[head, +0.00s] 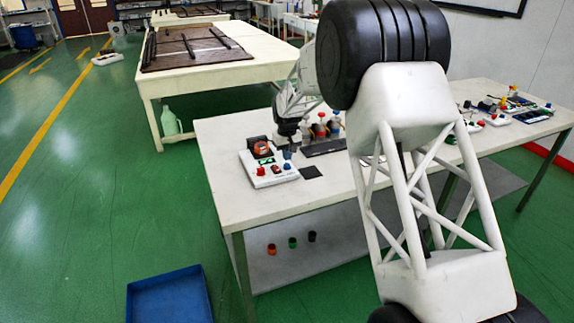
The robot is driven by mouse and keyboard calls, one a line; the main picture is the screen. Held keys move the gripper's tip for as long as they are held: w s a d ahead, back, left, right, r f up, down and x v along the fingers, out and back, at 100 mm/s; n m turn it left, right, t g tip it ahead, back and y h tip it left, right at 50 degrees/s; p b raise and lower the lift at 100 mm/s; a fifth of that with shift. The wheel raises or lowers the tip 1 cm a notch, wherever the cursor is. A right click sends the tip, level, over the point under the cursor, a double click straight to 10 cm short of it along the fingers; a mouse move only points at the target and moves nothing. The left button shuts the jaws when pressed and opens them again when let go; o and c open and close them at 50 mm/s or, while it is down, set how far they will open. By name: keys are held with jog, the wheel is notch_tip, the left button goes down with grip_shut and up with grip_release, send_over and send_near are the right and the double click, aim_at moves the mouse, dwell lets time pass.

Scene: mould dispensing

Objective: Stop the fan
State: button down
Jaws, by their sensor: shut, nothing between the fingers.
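A white control board (247,164) lies near the left end of the white table. A small dark unit with an orange-red round face (261,147) is at its back; this looks like the fan, but I cannot tell whether it spins. A red button (260,171) is at the board's front left, and a blue knob (287,155) is at its right. A small red and green part sits between them. My gripper (288,142) points down just behind and above the board's right side, close to the blue knob. It is shut and empty, and its fingertips are small and dark here.
Bottles (320,130) with red tops and a dark tray (325,147) stand right of my gripper. My arm hides the table's middle. More boards (497,119) lie at the right. A blue bin (170,299) is on the floor.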

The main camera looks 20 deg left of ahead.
aim_at(287, 164)
jog(key=shift+f, duration=1.4)
dwell(0.5)
jog(key=shift+r, duration=0.25)
notch_tip(287, 164, up, 11)
jog(key=shift+r, duration=0.15)
dwell(1.5)
dwell(0.8)
